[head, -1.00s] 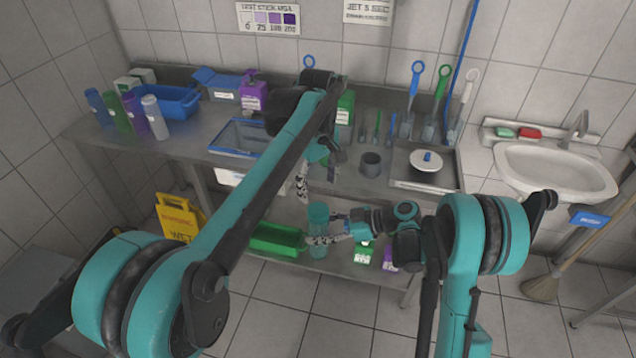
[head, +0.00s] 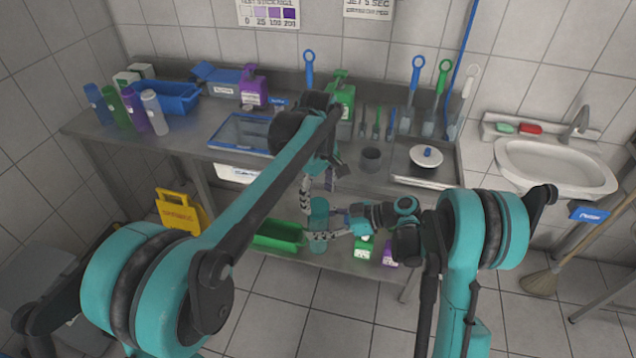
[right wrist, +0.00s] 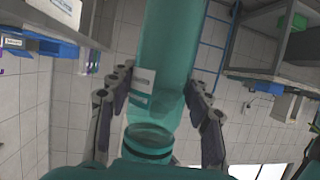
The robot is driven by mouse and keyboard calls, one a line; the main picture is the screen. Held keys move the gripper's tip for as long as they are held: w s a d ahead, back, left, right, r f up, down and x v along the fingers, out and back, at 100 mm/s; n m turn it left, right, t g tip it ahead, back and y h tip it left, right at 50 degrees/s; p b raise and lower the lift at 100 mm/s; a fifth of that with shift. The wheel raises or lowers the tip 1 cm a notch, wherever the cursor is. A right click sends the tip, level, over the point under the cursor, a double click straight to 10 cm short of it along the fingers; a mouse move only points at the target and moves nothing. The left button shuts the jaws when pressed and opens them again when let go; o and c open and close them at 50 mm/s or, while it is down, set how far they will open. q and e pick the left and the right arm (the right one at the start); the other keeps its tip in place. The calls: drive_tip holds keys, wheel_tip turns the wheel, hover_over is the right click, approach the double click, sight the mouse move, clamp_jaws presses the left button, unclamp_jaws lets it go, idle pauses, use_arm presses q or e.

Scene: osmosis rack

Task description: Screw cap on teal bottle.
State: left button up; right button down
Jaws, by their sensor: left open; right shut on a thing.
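The teal bottle (head: 319,216) stands roughly upright in the head view, above or in front of the lower shelf. My right gripper (head: 322,236) is shut around its lower part from the right. In the right wrist view the translucent bottle (right wrist: 172,50), with a pale label, sits between my right fingers (right wrist: 160,110). A dark ringed end of it is near the camera. My left gripper (head: 318,187) is open, pointing down just above the bottle top. I cannot make out a separate cap; my left fingers and arm partly hide that area.
A green tray (head: 279,234) is on the lower shelf (head: 345,262), left of the bottle. Green and purple cartons (head: 364,246) stand to the right. A yellow wet-floor sign (head: 181,212) stands at left.

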use_arm(q)
drive_tip(key=shift+f, duration=1.25)
drive_tip(key=c, duration=1.2)
